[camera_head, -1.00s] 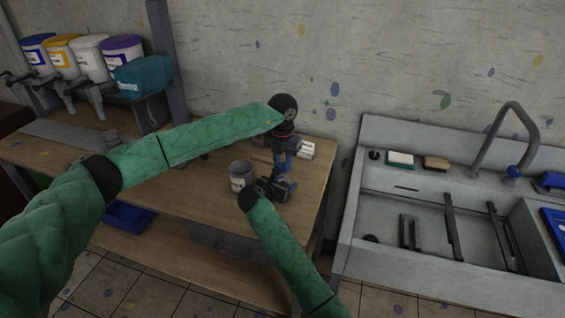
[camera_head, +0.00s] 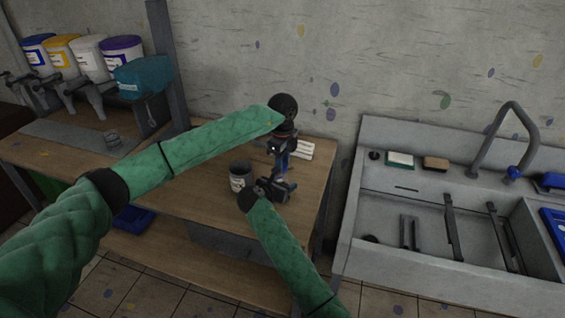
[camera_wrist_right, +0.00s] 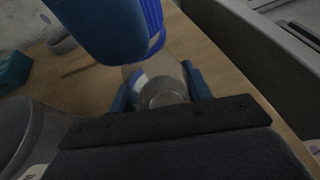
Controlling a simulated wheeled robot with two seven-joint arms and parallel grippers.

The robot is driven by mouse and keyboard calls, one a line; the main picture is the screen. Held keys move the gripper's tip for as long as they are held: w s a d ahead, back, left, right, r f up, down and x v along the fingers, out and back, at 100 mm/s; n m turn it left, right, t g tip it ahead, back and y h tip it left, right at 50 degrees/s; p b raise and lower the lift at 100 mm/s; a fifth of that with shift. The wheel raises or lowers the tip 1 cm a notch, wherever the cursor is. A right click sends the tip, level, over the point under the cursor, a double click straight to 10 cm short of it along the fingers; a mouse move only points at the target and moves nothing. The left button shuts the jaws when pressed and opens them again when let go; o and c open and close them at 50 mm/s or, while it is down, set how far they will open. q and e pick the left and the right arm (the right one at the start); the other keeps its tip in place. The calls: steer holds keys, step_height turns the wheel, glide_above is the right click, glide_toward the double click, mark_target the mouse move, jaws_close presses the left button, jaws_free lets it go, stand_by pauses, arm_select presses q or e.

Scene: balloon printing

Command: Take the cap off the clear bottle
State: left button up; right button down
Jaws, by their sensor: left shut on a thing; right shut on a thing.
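The clear bottle (camera_wrist_right: 172,72) stands near the right end of the wooden table, seen in the right wrist view. My right gripper (camera_wrist_right: 162,92) is shut around its body, with blue fingers on both sides; it also shows in the head view (camera_head: 278,184). My left gripper (camera_head: 282,158) reaches down from above and is shut at the bottle's top. Its blue parts fill the upper middle of the right wrist view (camera_wrist_right: 152,40). The cap is hidden by the left gripper. In the head view the two grippers cover most of the bottle.
A grey tub (camera_head: 240,181) stands just left of my right gripper. White blocks (camera_head: 303,149) lie behind on the table (camera_head: 190,190). Paint buckets (camera_head: 88,57) stand at the far left. A sink (camera_head: 440,215) is to the right, past a gap.

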arm_select(q)
steer(key=n, duration=0.2)
steer(key=shift+n, duration=0.4)
steer(key=shift+r, duration=0.35)
steer(key=shift+r, duration=0.4)
steer(key=shift+r, duration=0.4)
stand_by(0.3)
steer(key=shift+r, duration=1.95)
arm_select(e)
steer(key=c, duration=0.6)
jaws_free()
